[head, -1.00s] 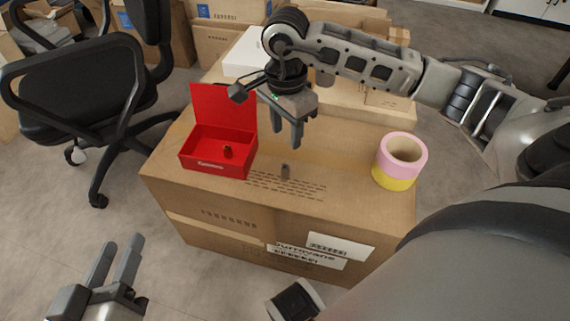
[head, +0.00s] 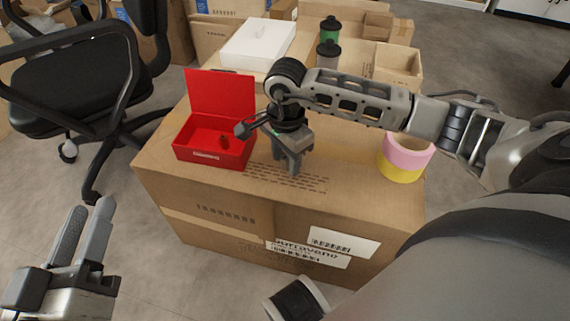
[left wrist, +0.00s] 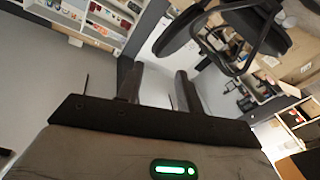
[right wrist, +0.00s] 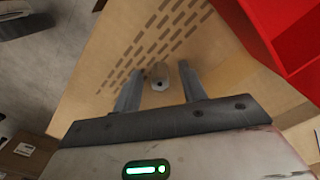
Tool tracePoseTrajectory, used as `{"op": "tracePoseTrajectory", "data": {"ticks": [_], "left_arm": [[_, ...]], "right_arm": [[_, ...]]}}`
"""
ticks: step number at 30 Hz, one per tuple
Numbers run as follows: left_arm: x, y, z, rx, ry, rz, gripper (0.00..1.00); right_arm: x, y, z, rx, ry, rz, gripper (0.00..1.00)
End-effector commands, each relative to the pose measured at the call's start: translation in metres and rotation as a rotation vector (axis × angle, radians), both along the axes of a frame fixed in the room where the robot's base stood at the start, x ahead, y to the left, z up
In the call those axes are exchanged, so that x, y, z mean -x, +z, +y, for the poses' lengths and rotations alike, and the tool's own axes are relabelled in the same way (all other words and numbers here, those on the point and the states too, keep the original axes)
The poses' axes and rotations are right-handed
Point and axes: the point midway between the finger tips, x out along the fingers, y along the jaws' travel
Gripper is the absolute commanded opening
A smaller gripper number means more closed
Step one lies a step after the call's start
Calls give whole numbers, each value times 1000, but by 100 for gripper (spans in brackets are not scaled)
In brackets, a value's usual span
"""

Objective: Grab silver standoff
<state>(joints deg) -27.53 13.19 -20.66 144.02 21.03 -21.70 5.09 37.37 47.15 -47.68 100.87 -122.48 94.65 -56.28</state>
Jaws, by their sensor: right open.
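The silver standoff (right wrist: 159,73) is a small grey cylinder standing on the carton (head: 160,165). In the right wrist view it is between the fingers of my right gripper (right wrist: 156,80), with visible gaps at both sides. My right gripper (head: 292,170) is open and low over the carton top in the head view. It hides the standoff there. My left gripper (head: 90,207) is open and empty, off to the left of the carton above the floor. Its fingers also show apart in the left wrist view (left wrist: 158,75).
An open red box (head: 207,157) with a small dark item inside stands left of my right gripper. A pink and yellow tape stack (head: 405,163) stands at the right. A white box (head: 258,42) and bottles (head: 329,50) are behind. A black chair (head: 75,75) is at left.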

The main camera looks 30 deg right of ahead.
Motion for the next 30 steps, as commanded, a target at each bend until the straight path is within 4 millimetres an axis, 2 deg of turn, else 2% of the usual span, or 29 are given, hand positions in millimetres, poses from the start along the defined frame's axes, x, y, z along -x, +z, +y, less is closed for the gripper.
{"op": "tracePoseTrajectory", "data": {"ticks": [3,4,8,17,22,25,27,30], "left_arm": [[0,-1,0,-2,0,4,36],[0,-1,0,-2,0,4,36],[0,-1,0,-2,0,7,36],[0,-2,0,-3,0,8,36],[1,0,-1,5,-10,30,36],[11,-16,-3,36,-17,156,36],[13,-17,-3,17,-17,183,36],[12,-20,-1,-34,-7,192,36]], "right_arm": [[0,1,0,0,0,-1,42],[0,1,0,0,0,-1,36],[0,2,0,0,0,-1,0],[0,2,0,0,0,-1,0],[-1,10,0,0,0,-2,0],[-1,23,0,-1,0,-3,0],[-1,39,0,1,0,-5,0],[9,58,14,-2,6,-4,0]]}}
